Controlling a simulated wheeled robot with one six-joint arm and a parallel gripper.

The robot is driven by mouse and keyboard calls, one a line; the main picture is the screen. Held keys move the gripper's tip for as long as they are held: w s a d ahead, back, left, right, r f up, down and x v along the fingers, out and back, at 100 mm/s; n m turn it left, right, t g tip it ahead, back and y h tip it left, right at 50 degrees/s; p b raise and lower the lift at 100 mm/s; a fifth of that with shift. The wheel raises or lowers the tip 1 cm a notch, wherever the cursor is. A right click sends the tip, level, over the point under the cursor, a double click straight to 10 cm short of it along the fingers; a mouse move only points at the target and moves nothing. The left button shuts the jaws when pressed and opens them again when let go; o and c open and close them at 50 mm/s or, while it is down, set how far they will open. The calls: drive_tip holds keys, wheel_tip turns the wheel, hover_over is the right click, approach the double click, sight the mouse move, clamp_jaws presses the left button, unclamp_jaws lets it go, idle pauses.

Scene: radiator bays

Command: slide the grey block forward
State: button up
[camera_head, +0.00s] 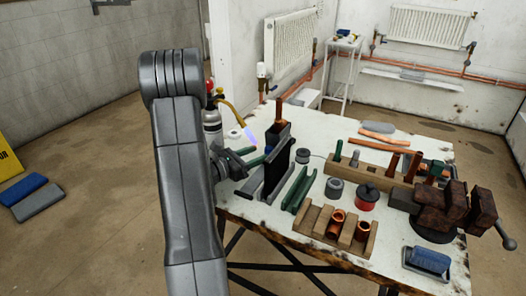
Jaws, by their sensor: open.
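My arm crosses the left of the view in front of the table's left edge. My gripper (243,163) is open, beside the left end of the table, partly hidden behind my arm. Just right of it stands a dark upright block-like piece (278,165) with grey faces; the gripper looks close to it, but I cannot tell whether they touch. I cannot tell for certain which piece is the grey block. A flat grey block-like thing (38,201) also lies on the floor at far left.
On the worktable (330,125) stand a wooden holder with copper fittings (337,222), a red-and-black tin (367,197), a green angle piece (297,189), a vise (452,207) and a blue brush (427,261). A torch (212,125) with a flame is behind my arm. Radiators hang at the back.

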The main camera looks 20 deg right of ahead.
sight(278, 140)
drive_tip(key=shift+x, duration=1.75)
drive_tip(key=shift+c, duration=0.5)
clamp_jaws()
drive_tip(key=shift+a, duration=0.1)
